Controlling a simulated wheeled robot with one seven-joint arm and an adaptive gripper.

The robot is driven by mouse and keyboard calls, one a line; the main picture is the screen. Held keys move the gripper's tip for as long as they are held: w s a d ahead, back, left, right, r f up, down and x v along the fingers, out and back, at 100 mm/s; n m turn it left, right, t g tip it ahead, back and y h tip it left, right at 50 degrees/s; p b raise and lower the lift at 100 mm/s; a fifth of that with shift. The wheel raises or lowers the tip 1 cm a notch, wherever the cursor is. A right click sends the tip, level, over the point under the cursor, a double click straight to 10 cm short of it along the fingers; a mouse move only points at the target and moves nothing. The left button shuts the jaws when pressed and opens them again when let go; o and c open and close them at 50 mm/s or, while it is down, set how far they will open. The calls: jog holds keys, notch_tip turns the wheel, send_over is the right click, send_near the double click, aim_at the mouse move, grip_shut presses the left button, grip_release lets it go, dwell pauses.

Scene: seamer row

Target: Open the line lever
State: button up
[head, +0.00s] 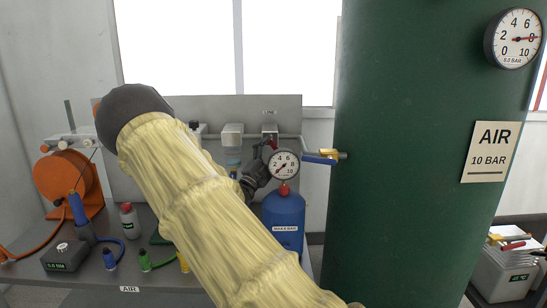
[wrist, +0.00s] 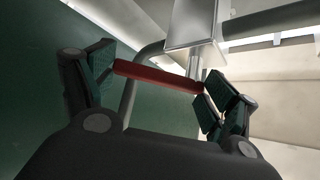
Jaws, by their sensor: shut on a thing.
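The line lever (wrist: 160,77) is a red bar in the wrist view, lying across the gap between my finger pads with an end at each pad. It slopes slightly down to the right, beside a grey block (wrist: 190,25) and a pipe. In the head view a small red part (head: 270,129) shows under the LINE label. My gripper (wrist: 155,84) is shut on the lever, its fingers spread to the bar's length. In the head view my gripper is a dark shape (head: 254,176), partly hidden behind the gauge and my arm.
An orange hose reel (head: 62,180) and several small fittings stand on the bench at left.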

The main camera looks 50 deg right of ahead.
jog(key=shift+f, duration=0.15)
jog(key=o, duration=1.3)
jog(key=shift+r+p, duration=0.2)
jog(key=shift+p, duration=0.25)
